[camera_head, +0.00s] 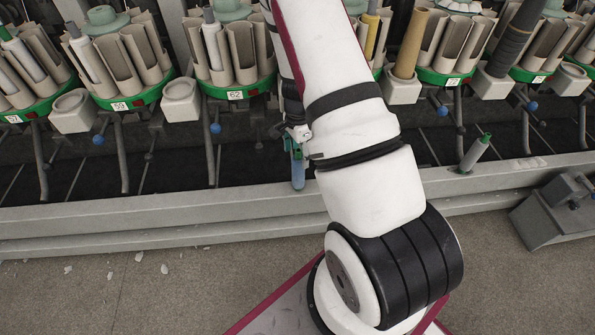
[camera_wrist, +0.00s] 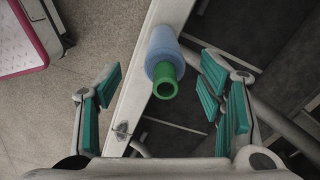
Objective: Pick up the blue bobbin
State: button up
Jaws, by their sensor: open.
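The blue bobbin (camera_head: 298,174) stands at the grey rail along the front of the winder, partly hidden by my gripper in the head view. In the wrist view the blue bobbin (camera_wrist: 161,43) shows its green hollow end (camera_wrist: 166,80) facing the camera. My gripper (camera_wrist: 160,74) is open, with one green-padded finger on each side of the bobbin and a gap on both sides. In the head view my gripper (camera_head: 297,139) is mostly hidden behind my arm and is just above the bobbin.
A pale green-tipped bobbin (camera_head: 475,153) leans near the rail (camera_head: 200,209) at right. Winder units with green rings (camera_head: 140,99) and bobbin holders line the back. A grey metal box (camera_head: 552,212) sits at the right on the floor. The floor at left holds small white scraps.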

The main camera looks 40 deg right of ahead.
aim_at(298, 170)
jog(key=f, duration=0.2)
jog(key=f+b, duration=0.1)
jog(key=f, duration=0.1)
jog(key=f+b, duration=0.1)
jog(key=f, duration=0.1)
jog(key=shift+w+d+f, duration=0.1)
jog(key=shift+w+d, duration=0.1)
jog(key=shift+d, duration=0.15)
jog(key=c, duration=1.1)
